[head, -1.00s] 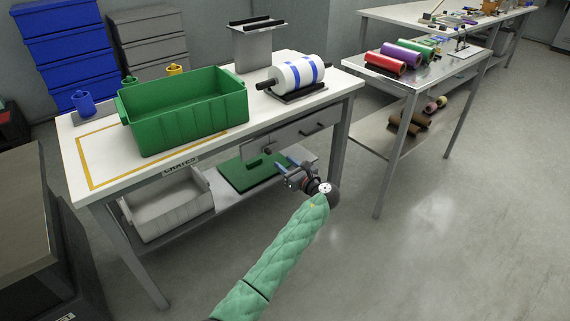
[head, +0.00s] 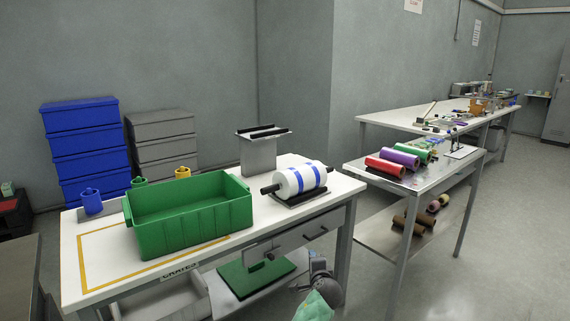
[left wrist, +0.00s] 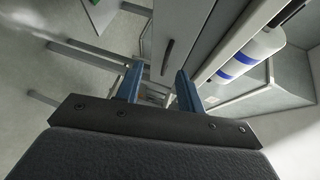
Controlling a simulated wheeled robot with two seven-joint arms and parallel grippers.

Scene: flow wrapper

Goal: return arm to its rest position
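My left gripper (head: 318,264) is low at the bottom of the head view, in front of the table's right end and below the drawer (head: 300,237). Part of my green-sleeved forearm shows under it. In the left wrist view, the two blue-grey fingers of my left gripper (left wrist: 157,82) stand apart with nothing held between them. Beyond them are the drawer's dark handle (left wrist: 167,57) and the white roll with blue bands (left wrist: 236,64). The gripper appears clear of the table. My right gripper is in neither view.
The white table (head: 90,285) holds a green crate (head: 190,228) and the roll on its stand (head: 300,179). A steel table (head: 382,176) with coloured rolls stands to the right. Open floor (head: 480,270) lies at the lower right.

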